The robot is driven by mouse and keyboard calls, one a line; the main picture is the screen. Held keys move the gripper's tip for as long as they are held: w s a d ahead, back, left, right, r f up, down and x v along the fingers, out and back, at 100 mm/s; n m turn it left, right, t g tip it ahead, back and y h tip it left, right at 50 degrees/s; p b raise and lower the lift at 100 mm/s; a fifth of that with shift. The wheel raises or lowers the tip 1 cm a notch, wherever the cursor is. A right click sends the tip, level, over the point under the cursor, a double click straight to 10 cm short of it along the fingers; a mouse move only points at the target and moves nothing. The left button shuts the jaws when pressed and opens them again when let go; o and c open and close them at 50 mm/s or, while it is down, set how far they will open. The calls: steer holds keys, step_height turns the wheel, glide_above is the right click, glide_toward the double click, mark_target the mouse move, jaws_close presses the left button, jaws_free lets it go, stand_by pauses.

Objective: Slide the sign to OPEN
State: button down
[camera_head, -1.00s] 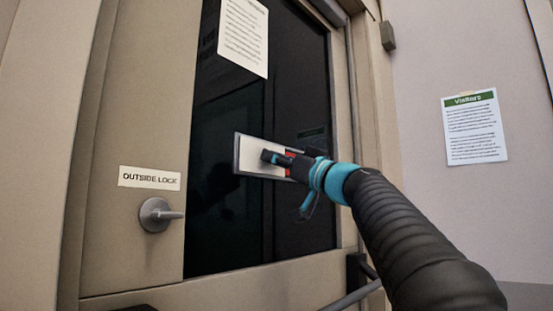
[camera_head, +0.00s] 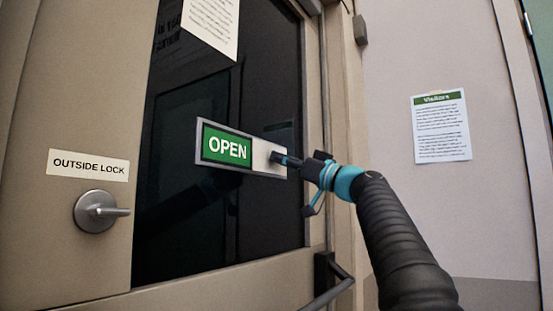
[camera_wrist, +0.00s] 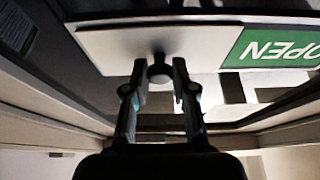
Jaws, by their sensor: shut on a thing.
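The sign (camera_head: 199,142) is a grey-framed strip on the dark door glass. Its left part shows a green panel reading OPEN (camera_head: 226,150). A pale sliding plate (camera_head: 262,152) covers the right part, and no red shows. My gripper (camera_head: 279,158) is at the plate from the right. In the wrist view the fingers (camera_wrist: 160,72) are closed about a small dark knob (camera_wrist: 159,75) on the plate (camera_wrist: 115,46). The green OPEN panel (camera_wrist: 276,49) appears upside down beside the plate there. The knob is mostly hidden by the gripper in the head view.
A lever handle (camera_head: 97,211) sits under an OUTSIDE LOCK label (camera_head: 88,165) on the door's left. A paper notice (camera_head: 211,25) hangs on the glass above the sign. A dark bar (camera_head: 330,290) stands below my arm. A Visitors notice (camera_head: 441,126) is on the right wall.

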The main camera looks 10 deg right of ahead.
steer(key=shift+w+d+r, duration=0.1)
steer(key=shift+w+d, duration=0.05)
steer(key=c, duration=1.3)
jaws_free()
steer(key=o, duration=0.4)
steer(key=shift+w+d, duration=0.1)
steer(key=shift+d, duration=0.05)
steer(key=shift+c, duration=0.2)
steer(key=v, duration=1.2)
